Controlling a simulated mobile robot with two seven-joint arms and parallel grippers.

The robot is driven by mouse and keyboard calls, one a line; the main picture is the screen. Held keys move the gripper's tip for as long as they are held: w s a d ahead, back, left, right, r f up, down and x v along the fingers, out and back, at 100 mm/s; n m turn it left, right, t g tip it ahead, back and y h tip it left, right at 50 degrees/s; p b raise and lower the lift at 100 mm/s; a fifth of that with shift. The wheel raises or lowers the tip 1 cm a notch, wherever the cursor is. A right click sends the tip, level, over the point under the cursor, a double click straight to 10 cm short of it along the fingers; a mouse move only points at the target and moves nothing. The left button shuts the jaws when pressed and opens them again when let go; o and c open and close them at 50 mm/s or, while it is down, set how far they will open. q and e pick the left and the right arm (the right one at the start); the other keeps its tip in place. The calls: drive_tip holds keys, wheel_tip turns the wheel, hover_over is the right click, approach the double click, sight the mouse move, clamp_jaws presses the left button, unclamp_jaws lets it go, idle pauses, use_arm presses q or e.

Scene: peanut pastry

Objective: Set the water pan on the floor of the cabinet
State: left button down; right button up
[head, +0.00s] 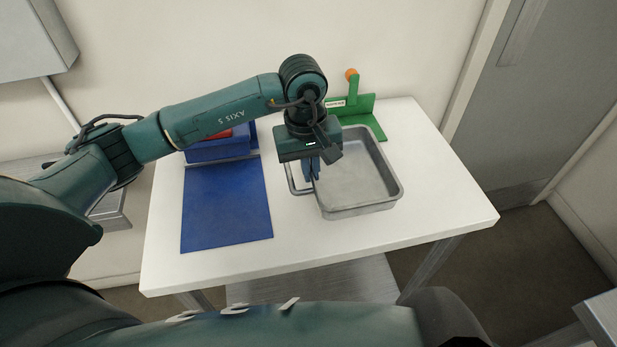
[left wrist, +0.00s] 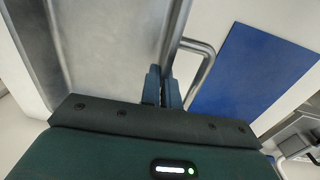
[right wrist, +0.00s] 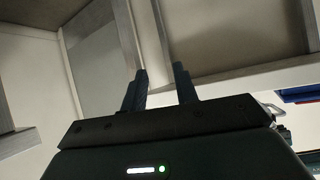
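The water pan (head: 355,185) is a grey metal, shallow rectangular pan with a loop handle on its left side. It rests on the white table (head: 330,262). My left gripper (head: 312,172) points down at the pan's left wall, beside the handle. In the left wrist view its fingers (left wrist: 163,88) are close together with the pan's rim (left wrist: 178,28) between them, so it looks shut on the rim. My right gripper (right wrist: 160,88) shows only in its wrist view, with its fingers apart and nothing between them. I cannot clearly identify the cabinet in these views.
A blue mat (head: 226,207) lies left of the pan, with a blue box (head: 205,152) behind it. A green stand (head: 362,112) with an orange ball (head: 351,74) is behind the pan. A grey door (head: 545,95) is at right. The table's right end is clear.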

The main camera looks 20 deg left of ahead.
use_arm(q)
drive_tip(key=shift+f, duration=2.65)
drive_tip(key=c, duration=1.6)
unclamp_jaws()
drive_tip(key=shift+c, duration=0.2)
